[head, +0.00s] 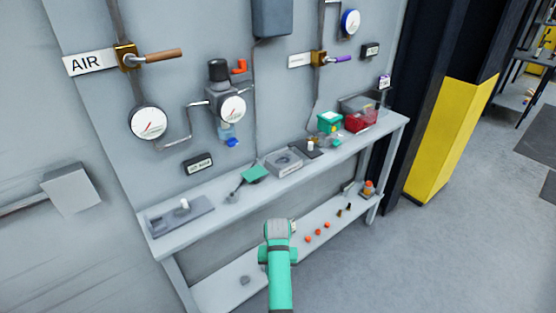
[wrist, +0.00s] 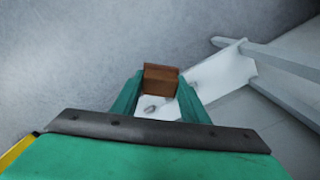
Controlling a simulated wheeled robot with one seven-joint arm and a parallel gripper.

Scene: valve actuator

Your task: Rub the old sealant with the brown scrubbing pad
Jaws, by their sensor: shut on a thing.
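My gripper (wrist: 160,88) is shut on the brown scrubbing pad (wrist: 160,74), which sits between its two green fingertips in the wrist view. In the head view my green arm reaches up from the bottom in front of the bench, and neither the fingers nor the pad can be made out. A grey block with a round ring (head: 284,162) stands on the bench top, apart from my arm. I cannot make out the old sealant for certain in either view.
The bench top (head: 225,204) holds a grey tray (head: 180,216), a green pad (head: 254,173), a green box (head: 329,121) and a red bin (head: 361,120). Several small orange parts lie on the lower shelf (head: 222,276). Gauges and pipes cover the wall. Open floor lies right.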

